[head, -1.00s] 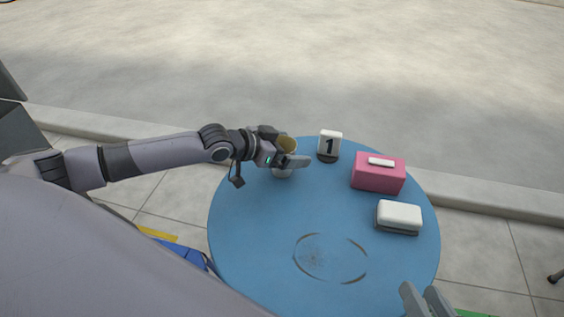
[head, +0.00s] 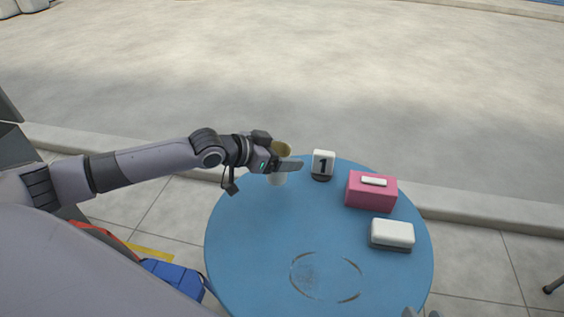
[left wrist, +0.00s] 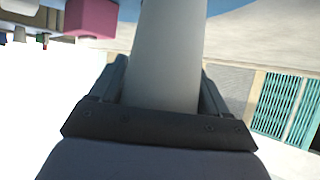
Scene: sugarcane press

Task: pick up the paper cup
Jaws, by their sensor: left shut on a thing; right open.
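The paper cup (head: 278,179) is at the far left part of the blue round table (head: 250,245), with yellowish-brown contents (head: 282,149) showing at its top. My left gripper (head: 284,164) is shut around it, with a finger across its front hiding its middle. In the left wrist view the pale cup (left wrist: 166,55) stands between the two fingers. Whether its base touches the table I cannot tell. My right gripper (head: 422,313) shows only as fingertips at the bottom edge, open and apart from everything on the table.
A white number 1 sign (head: 323,164) stands just right of the cup. A pink tissue box (head: 371,192) and a white-topped box (head: 392,234) sit along the right side. The table's middle and left are clear, with ring-shaped marks near the front.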

